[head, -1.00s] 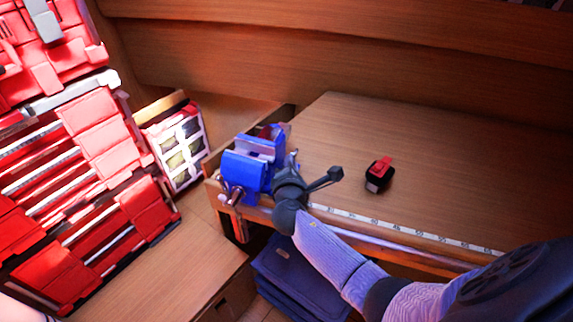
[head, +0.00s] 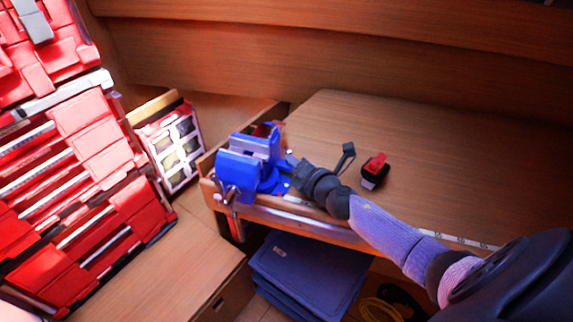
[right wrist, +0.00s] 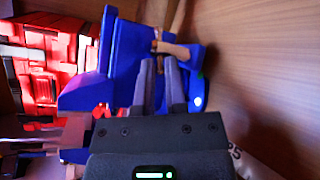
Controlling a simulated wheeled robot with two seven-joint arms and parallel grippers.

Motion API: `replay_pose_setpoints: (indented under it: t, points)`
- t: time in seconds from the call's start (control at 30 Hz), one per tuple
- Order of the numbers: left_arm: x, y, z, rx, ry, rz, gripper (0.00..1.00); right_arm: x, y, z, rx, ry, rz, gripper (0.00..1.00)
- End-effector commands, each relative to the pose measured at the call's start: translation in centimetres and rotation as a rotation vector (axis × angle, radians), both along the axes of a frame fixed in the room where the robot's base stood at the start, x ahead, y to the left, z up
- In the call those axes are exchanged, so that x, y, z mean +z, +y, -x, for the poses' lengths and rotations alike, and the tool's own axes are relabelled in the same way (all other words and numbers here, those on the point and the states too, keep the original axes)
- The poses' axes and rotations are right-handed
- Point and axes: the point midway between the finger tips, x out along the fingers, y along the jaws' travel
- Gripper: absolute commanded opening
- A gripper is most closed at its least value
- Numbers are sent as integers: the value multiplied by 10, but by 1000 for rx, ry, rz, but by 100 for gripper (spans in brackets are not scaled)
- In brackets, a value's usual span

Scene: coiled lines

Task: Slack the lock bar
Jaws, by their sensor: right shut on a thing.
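The blue bench vise (head: 238,170) stands at the left front corner of the workbench. It also fills the left of the right wrist view (right wrist: 122,55). My right gripper (head: 290,163) reaches in from the right, low against the vise's right side by its base. In the right wrist view, my right gripper's two dark fingers (right wrist: 160,70) are a small gap apart beside the blue casting. They are shut on the lock bar, which is mostly hidden between them. A brownish bar piece (right wrist: 176,49) shows just beyond the fingertips. My left gripper is not in view.
A red and black tape measure (head: 375,171) lies on the workbench (head: 440,150), right of my right gripper. Red tool drawers (head: 100,150) and a small organiser (head: 178,147) stand at left. Blue folded cloths or bins (head: 305,268) lie below the bench.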

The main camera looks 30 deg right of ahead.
Motion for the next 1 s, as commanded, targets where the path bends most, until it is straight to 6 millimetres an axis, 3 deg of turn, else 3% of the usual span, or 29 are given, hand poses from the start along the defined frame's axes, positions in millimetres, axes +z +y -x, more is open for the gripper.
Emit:
replay_pose_setpoints:
  t: [0.5, 1.0]
  points:
    - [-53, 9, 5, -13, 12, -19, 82, 2, -12, -3, 394, -18, -3, 0]
    - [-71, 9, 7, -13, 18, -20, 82, 5, -15, -3, 523, -17, -6, 0]
